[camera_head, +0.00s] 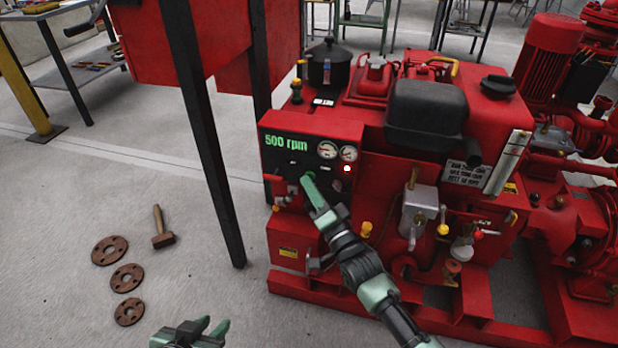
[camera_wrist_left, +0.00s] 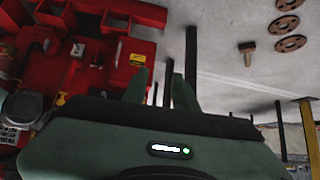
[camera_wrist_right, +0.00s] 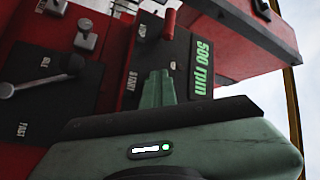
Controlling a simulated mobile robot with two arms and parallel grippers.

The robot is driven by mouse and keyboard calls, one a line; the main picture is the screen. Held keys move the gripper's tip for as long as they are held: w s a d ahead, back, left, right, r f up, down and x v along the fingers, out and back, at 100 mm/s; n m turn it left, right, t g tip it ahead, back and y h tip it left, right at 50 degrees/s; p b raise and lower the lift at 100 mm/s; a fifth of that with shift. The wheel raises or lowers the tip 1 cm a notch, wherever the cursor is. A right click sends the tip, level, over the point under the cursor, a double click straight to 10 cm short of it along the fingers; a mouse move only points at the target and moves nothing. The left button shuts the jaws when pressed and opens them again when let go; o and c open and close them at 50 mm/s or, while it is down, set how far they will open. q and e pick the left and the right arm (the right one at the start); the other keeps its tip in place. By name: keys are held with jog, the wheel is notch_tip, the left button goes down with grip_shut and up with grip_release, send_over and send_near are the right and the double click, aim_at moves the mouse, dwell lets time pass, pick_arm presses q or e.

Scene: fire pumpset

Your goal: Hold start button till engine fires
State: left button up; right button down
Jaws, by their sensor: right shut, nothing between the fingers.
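The red engine pumpset (camera_head: 362,105) carries a black control panel (camera_head: 290,158). Its green display (camera_head: 286,142) reads "500 rpm", and the display also shows in the right wrist view (camera_wrist_right: 204,67). My right gripper (camera_head: 306,178) is shut and empty, with its fingertips at the panel. In the right wrist view its fingertips (camera_wrist_right: 158,75) lie right beside the START label (camera_wrist_right: 132,81). The start button itself is hidden behind them, so contact cannot be told. My left gripper (camera_head: 212,326) is open and empty, low over the floor; its fingers (camera_wrist_left: 158,90) stand apart in the left wrist view.
Two gauges (camera_head: 338,151) and a lit lamp (camera_head: 347,168) sit at the panel's right. An idle/fast lever (camera_wrist_right: 40,83) is near the right gripper. A black post (camera_head: 206,140) stands left of the engine. A hammer (camera_head: 160,230) and rusty flanges (camera_head: 127,277) lie on the floor.

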pick_arm(q)
jog(key=shift+s, duration=0.15)
dwell(0.3)
jog(key=s+a+f+g+y+p, duration=0.1)
jog(key=s+a+f+g, duration=0.1)
jog(key=s, duration=0.3)
jog(key=shift+s+f+g, duration=0.15)
jog(key=shift+f+g, duration=0.25)
jog(key=shift+g, duration=0.2)
pick_arm(e)
jog(key=shift+s+a, duration=0.3)
jog(key=shift+s, duration=0.5)
